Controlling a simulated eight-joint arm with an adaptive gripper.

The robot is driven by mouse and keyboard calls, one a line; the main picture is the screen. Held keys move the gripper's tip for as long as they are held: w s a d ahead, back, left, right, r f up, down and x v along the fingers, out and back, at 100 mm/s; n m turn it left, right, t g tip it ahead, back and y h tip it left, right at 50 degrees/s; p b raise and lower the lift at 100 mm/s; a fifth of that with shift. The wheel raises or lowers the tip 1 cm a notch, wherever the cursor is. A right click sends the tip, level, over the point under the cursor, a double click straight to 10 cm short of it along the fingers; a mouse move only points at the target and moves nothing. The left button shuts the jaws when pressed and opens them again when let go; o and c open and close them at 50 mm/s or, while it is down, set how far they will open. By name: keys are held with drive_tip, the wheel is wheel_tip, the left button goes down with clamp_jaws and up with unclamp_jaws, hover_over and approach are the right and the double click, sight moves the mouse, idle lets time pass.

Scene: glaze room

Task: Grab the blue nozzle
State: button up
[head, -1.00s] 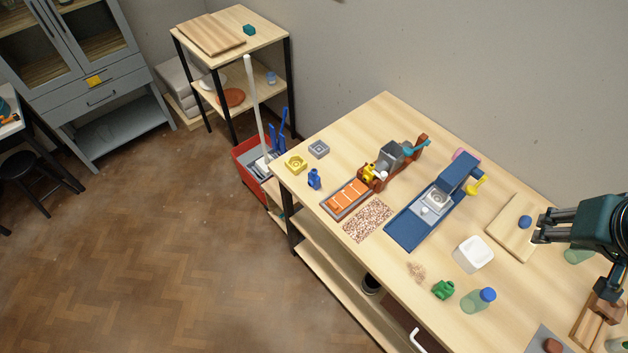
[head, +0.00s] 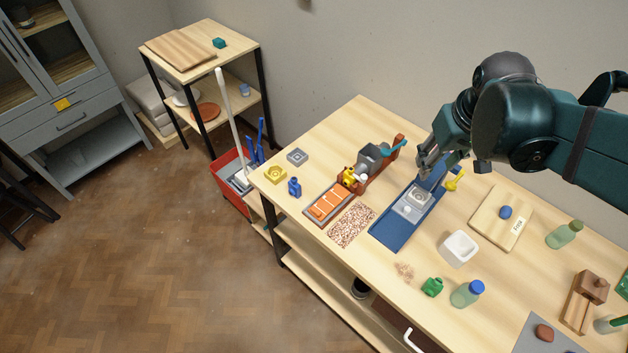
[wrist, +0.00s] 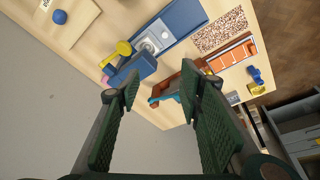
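The blue nozzle (head: 294,187) is a small upright piece near the table's left edge, beside the yellow square piece. In the wrist view, the nozzle (wrist: 256,76) shows at the right, well off to the side of my fingers. My gripper (head: 440,162) is above the back end of the blue machine, to the right of the nozzle and apart from it. In the wrist view, the two dark green fingers of my gripper (wrist: 160,88) are spread wide with nothing between them.
The yellow square piece (head: 275,174) and a grey square piece (head: 297,156) sit close to the nozzle. An orange-filled tray (head: 326,205), a brown-and-grey device (head: 371,160) and the blue machine (head: 394,232) stand between it and my gripper. The table's far left corner is clear.

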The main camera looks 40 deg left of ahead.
drive_tip(key=s+a+f+n+g, duration=0.15)
drive_tip(key=a+f, duration=0.35)
drive_tip(key=a, duration=0.7)
drive_tip(key=n+g+h+b, duration=0.1)
drive_tip(key=n+h, duration=0.1)
drive_tip(key=n, duration=0.5)
approach(293, 180)
drive_tip(key=shift+m, duration=0.25)
wheel_tip(293, 180, down, 7)
drive_tip(key=shift+f, duration=0.1)
drive_tip(key=shift+f, duration=1.25)
drive_tip(key=shift+f, duration=2.6)
drive_tip(key=c, duration=1)
